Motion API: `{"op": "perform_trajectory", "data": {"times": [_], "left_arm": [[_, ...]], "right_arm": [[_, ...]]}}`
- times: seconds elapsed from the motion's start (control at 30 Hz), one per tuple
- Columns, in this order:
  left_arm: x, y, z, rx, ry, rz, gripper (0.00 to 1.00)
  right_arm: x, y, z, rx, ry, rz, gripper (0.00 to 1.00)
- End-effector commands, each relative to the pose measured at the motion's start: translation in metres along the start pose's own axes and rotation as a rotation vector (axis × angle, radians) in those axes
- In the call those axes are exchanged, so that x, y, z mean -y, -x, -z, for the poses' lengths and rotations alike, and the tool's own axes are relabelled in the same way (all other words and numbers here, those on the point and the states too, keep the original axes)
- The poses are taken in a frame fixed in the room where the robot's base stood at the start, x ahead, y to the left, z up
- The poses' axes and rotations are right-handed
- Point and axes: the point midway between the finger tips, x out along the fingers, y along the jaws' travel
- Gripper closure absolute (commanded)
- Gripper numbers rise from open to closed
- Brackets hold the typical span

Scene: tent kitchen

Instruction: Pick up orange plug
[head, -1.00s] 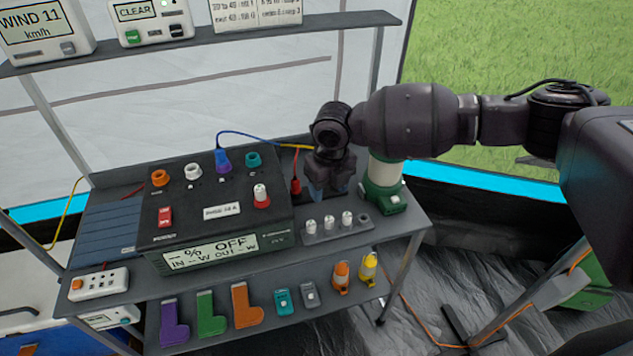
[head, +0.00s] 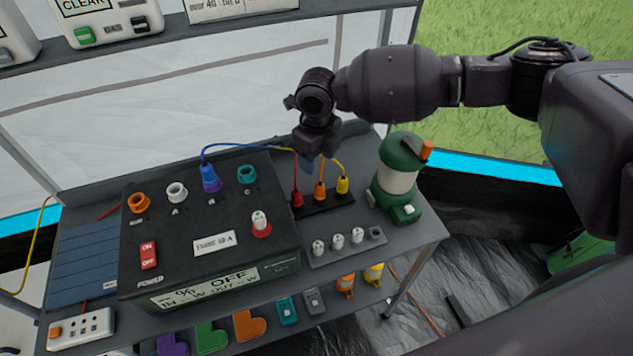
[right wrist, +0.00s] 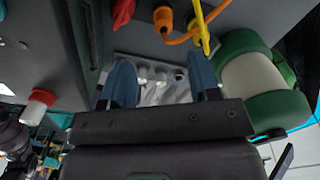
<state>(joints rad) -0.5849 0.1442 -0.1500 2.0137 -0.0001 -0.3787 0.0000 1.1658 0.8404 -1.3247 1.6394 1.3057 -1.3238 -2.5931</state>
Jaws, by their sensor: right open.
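The orange plug (head: 319,190) stands upright in a black holder (head: 325,206) on the upper shelf. A red plug (head: 296,197) is left of it and a yellow plug (head: 342,185) right of it. My right gripper (head: 309,166) is open and empty, behind and above the plugs, its blue fingertips partly hidden. In the right wrist view, the orange plug (right wrist: 164,20) with its orange cable lies beyond my blue fingers (right wrist: 160,72), not between them. My left gripper is out of view.
A black power box (head: 205,235) with coloured sockets stands to the left. A green and white lantern (head: 397,183) stands close on the right. A strip with white knobs (head: 345,246) lies in front. Cables arch from the plugs' area to the box.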

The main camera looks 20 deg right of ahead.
Motion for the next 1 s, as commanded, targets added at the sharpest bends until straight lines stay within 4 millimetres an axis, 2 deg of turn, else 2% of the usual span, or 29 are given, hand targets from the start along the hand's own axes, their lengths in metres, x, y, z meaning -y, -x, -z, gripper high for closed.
{"op": "perform_trajectory", "data": {"times": [0.3,0.57,0.83,1.0], "left_arm": [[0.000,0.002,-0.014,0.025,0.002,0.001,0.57],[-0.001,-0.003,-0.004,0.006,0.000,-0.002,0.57],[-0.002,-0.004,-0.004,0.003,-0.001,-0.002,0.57],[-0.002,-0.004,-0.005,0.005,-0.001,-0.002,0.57]], "right_arm": [[0.000,-0.044,0.001,-0.003,-0.001,-0.002,0.44],[0.001,-0.059,0.001,-0.001,0.000,0.000,0.44],[0.005,-0.095,0.003,-0.003,-0.001,-0.001,0.44],[0.006,-0.104,0.003,-0.001,-0.001,0.000,0.44]]}}
